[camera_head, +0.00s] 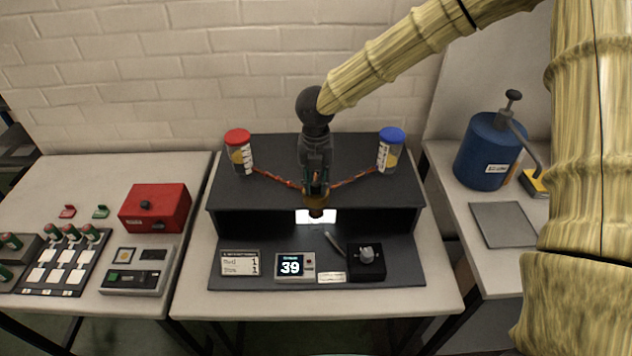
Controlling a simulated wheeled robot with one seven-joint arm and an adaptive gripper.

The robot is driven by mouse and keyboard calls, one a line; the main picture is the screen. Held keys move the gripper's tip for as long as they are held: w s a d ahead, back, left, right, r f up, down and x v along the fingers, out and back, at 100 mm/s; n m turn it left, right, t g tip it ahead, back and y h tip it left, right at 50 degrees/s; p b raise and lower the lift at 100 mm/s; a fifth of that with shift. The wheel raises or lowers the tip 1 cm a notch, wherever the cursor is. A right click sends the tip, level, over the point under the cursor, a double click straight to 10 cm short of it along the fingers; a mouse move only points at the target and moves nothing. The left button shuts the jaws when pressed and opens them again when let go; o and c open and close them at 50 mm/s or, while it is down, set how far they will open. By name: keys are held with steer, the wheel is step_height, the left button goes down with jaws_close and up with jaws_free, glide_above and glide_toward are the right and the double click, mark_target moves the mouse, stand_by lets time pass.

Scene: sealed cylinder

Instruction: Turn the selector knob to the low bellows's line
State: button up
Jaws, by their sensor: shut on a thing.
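My gripper (316,188) points down at the middle of the dark stand, shut on a brown-orange piece, which looks like the selector knob (316,211). The jaws hide much of it, and I cannot read where it points. A red-capped clear cylinder (237,140) stands on the stand's left and a blue-capped one (391,139) on its right. Each has yellowish contents and a white scale; I cannot tell which bellows is lower. An orange-brown line (272,178) runs from the red-capped cylinder to the middle, and another line (354,180) runs from the blue-capped one.
On the lower dark panel are a label card (240,263), a display reading 39 (292,266), a pen-like thing (334,244) and a black box with a grey knob (367,254). A red box (155,207) is on the left table, a blue tank (487,152) on the right.

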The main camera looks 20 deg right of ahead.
mark_target(316, 183)
steer(key=o, duration=1.1)
steer(key=shift+c, duration=0.2)
step_height(316, 183, up, 12)
stand_by(0.3)
